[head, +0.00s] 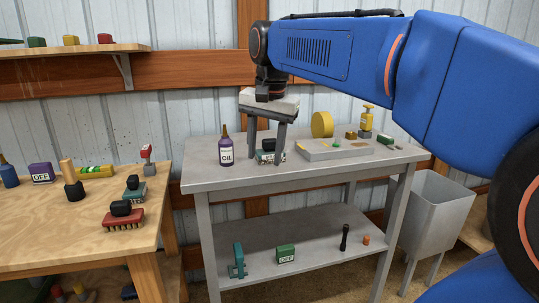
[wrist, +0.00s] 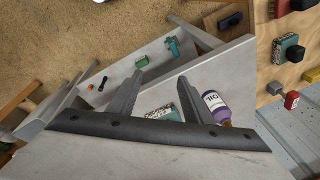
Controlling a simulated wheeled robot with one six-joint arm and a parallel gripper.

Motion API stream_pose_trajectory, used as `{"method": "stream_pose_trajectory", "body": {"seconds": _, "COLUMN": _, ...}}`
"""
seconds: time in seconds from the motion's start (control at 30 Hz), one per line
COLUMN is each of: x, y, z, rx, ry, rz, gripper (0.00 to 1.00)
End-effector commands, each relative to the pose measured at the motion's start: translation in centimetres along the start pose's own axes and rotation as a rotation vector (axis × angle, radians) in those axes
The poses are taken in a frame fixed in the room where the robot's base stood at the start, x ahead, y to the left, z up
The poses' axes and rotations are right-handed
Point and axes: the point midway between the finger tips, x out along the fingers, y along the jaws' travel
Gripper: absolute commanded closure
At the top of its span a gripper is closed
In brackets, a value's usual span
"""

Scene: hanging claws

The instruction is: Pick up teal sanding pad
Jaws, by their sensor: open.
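A teal sanding pad with a black knob (head: 268,157) stands on the grey metal table, partly hidden behind my fingers. In the wrist view its teal body with a white label (wrist: 163,113) shows between the bases of my fingers, partly cut off by the gripper body. My gripper (head: 266,160) is open, pointing down over the pad, one finger on each side. Its two fingers (wrist: 160,78) also show in the wrist view with nothing held. I cannot tell whether they touch the pad. A similar teal block with a black knob (head: 133,188) sits on the wooden bench at left.
A purple oil bottle (head: 226,150) stands close to the left of my gripper; it also shows beside one finger in the wrist view (wrist: 215,107). The table's front left is clear.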

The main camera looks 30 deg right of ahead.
Motion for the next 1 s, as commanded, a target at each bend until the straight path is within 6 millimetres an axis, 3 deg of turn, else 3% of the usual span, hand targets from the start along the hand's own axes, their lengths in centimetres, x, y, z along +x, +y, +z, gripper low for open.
{"method": "stream_pose_trajectory", "body": {"seconds": 0.03, "x": -1.0, "y": -0.9, "z": -1.6, "rx": 0.061, "ry": -0.008, "rz": 0.012, "gripper": 0.55}}
{"method": "stream_pose_trajectory", "body": {"seconds": 0.3, "x": -5.8, "y": -3.9, "z": -8.6, "rx": 0.406, "ry": -0.046, "rz": 0.08, "gripper": 0.55}}
{"method": "stream_pose_trajectory", "body": {"seconds": 0.6, "x": -9.4, "y": -5.9, "z": -15.6, "rx": 0.771, "ry": -0.069, "rz": 0.164, "gripper": 0.55}}
{"method": "stream_pose_trajectory", "body": {"seconds": 0.8, "x": -10.4, "y": -6.2, "z": -18.0, "rx": 0.912, "ry": -0.072, "rz": 0.199, "gripper": 0.55}}
{"method": "stream_pose_trajectory", "body": {"seconds": 1.0, "x": -10.0, "y": -6.2, "z": -18.3, "rx": 0.944, "ry": -0.074, "rz": 0.208, "gripper": 0.55}}
